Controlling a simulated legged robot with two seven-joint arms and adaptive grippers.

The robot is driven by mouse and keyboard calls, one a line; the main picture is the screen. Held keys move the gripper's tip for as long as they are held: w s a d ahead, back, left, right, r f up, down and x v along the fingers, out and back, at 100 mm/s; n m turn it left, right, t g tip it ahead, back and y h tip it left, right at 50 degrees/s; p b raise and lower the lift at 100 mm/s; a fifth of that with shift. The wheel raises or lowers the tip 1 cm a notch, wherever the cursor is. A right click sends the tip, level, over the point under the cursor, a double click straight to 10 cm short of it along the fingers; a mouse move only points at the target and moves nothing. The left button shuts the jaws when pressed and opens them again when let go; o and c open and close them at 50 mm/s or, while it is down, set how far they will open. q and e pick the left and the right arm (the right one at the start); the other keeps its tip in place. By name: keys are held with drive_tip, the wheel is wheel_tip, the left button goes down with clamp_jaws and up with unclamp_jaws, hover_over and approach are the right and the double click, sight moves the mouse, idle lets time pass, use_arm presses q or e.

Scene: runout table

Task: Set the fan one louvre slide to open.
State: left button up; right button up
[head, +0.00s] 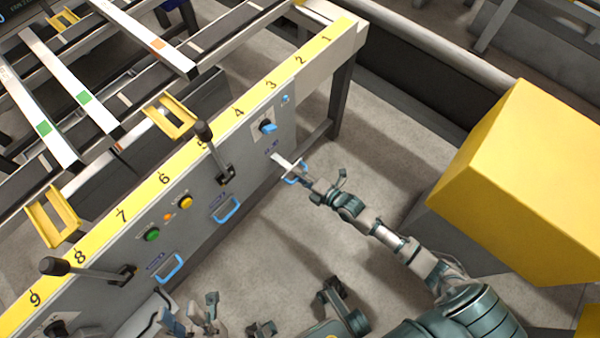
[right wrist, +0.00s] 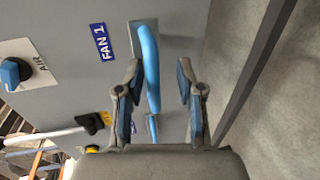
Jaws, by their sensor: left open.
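The fan one slide has a blue bar handle (head: 297,172) on the front panel, low towards its right end, with a pale strip behind it. In the right wrist view its blue handle (right wrist: 151,65) stands beside the FAN 1 label (right wrist: 103,42). My right gripper (head: 320,182) is at this handle. Its fingers (right wrist: 160,95) are apart, with the handle between them in that view; contact is not visible. My left gripper (head: 192,318) is open and empty at the bottom of the head view, away from the slide.
Two more blue handles (head: 227,209) (head: 169,267) sit further left on the panel. A blue AIR knob (head: 267,127) is above the slide. Black levers (head: 224,174) (head: 120,275) stick out. A yellow box (head: 525,185) stands right; the floor between is clear.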

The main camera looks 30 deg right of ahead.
drive_tip(key=shift+w+d+r, duration=0.1)
drive_tip(key=shift+r, duration=0.1)
drive_tip(key=shift+d, duration=0.15)
drive_tip(key=v, duration=1.2)
drive_tip(key=shift+f, duration=0.2)
